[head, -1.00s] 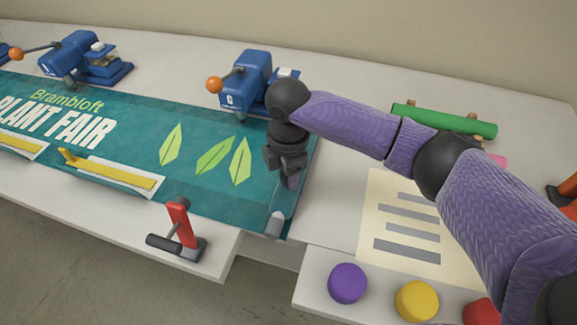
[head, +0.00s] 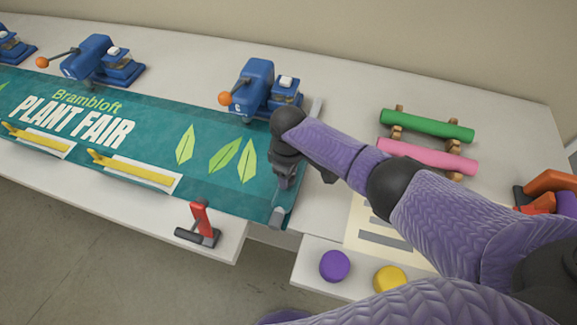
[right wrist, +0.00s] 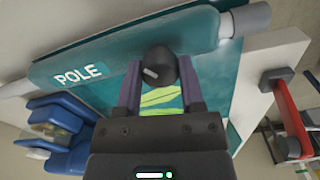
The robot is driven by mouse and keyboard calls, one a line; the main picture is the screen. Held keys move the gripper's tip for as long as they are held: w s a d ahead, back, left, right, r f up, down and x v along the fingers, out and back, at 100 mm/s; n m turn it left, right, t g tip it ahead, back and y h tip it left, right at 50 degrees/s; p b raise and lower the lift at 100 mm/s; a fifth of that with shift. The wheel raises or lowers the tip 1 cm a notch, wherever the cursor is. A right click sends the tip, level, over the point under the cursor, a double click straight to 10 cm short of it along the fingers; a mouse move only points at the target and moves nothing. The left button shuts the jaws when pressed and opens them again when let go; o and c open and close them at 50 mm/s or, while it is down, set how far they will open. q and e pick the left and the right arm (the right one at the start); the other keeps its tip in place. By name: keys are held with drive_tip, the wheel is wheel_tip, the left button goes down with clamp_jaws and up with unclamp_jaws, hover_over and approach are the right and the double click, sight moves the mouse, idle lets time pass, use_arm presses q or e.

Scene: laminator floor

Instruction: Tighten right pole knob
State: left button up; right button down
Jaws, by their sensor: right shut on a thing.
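The teal banner (head: 150,175) lies along the table. Its right end wraps a pole sleeve marked POLE (right wrist: 95,70), with a grey pole end (right wrist: 258,18) sticking out. That front pole end also shows in the head view (head: 277,217). A black knob (right wrist: 160,66) with a pale mark stands on the sleeve. My right gripper (right wrist: 158,80) is shut on the knob, one finger on each side. In the head view the right gripper (head: 284,180) points down over the banner's right end and hides the knob. My left gripper is not in view.
A blue machine with an orange-tipped lever (head: 255,88) stands behind the banner's right end. A red-handled clamp (head: 201,222) sits at the front edge. Green (head: 427,125) and pink (head: 428,157) rolls lie right.

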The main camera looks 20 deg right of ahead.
drive_tip(key=m+p, duration=0.1)
drive_tip(key=m, duration=0.1)
drive_tip(key=shift+r+m, duration=0.15)
drive_tip(key=shift+m, duration=0.15)
drive_tip(key=m+p, duration=0.1)
drive_tip(key=m, duration=0.1)
drive_tip(key=shift+m, duration=1)
drive_tip(key=shift+p, duration=0.3)
